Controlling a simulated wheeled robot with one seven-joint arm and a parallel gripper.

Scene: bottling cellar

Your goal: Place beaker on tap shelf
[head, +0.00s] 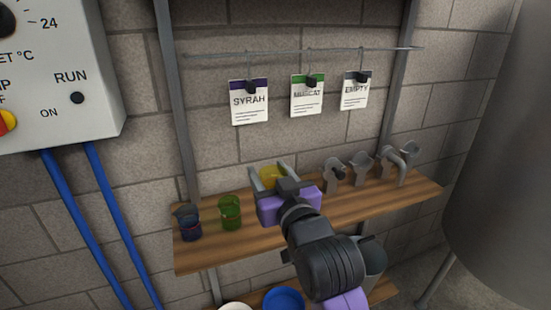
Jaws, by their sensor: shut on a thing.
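My gripper (268,178) reaches over the upper wooden shelf (345,205). It is shut on a beaker with yellow contents (271,174), which is partly hidden behind the gripper. I cannot tell whether that beaker touches the shelf. A green beaker (230,212) stands on the shelf just left of my gripper. A beaker with dark blue-purple contents (188,222) stands at the shelf's left end. Several grey metal taps (361,165) stand on the right part of the same shelf.
Cards marked SYRAH (249,108), MUSCAT (306,100) and EMPTY (354,96) hang from a rail above. A control box (60,75) with blue pipes (88,228) is at left. A large tank (500,160) stands at right. A blue lid or bowl (284,299) sits below.

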